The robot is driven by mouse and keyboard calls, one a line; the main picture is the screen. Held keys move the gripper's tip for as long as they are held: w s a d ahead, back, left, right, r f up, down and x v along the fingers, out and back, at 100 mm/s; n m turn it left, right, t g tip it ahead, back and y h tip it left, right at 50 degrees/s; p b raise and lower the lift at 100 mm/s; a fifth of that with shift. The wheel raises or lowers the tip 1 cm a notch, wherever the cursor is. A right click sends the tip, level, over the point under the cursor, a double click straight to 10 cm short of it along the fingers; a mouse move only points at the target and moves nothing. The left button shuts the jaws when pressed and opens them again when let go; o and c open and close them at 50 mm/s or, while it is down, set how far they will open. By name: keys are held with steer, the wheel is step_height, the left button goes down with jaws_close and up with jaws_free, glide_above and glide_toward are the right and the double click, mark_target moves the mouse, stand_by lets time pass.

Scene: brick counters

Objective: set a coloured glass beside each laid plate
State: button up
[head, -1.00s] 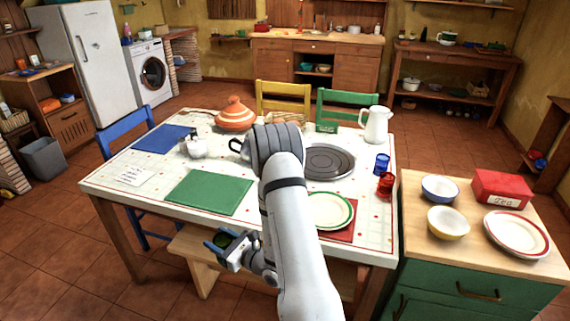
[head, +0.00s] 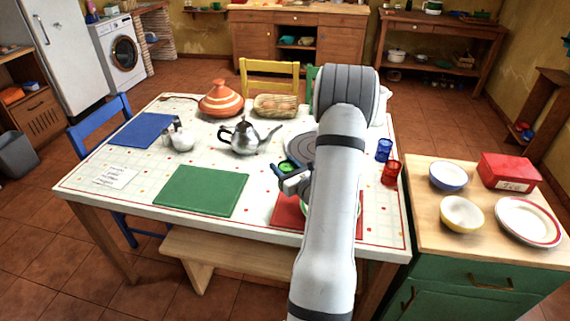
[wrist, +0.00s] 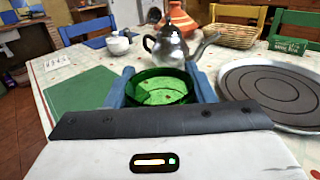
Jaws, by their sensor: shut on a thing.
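My gripper (head: 291,176) is shut on a green glass (head: 287,167), above the table near the red mat's far left corner. In the wrist view the green glass (wrist: 162,90) sits upright between the two blue fingers (wrist: 162,72). A plate with a green rim (head: 357,207) lies on the red mat (head: 285,212), largely hidden behind my arm. A blue glass (head: 384,149) and a red glass (head: 390,173) stand together near the table's right edge. The green mat (head: 201,190) and the blue mat (head: 142,130) are bare.
A steel teapot (head: 243,137), a round grey tray (head: 300,147), an orange tagine (head: 221,98), a basket (head: 277,106) and a white pot (head: 182,140) stand on the table. A side counter (head: 430,233) at right holds bowls (head: 461,214), a plate (head: 527,221) and a red tin (head: 510,172).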

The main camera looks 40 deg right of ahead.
steer(key=shift+d+f+b, duration=0.2)
steer(key=shift+f+b, duration=1.3)
steer(key=shift+f, duration=1.5)
steer(key=shift+f+b, duration=0.6)
steer(key=shift+f, duration=0.05)
steer(key=o, duration=1.2)
steer(key=s, duration=0.8)
steer(key=shift+a+r+b, duration=0.1)
steer(key=shift+a+b, duration=0.2)
steer(key=shift+b, duration=0.1)
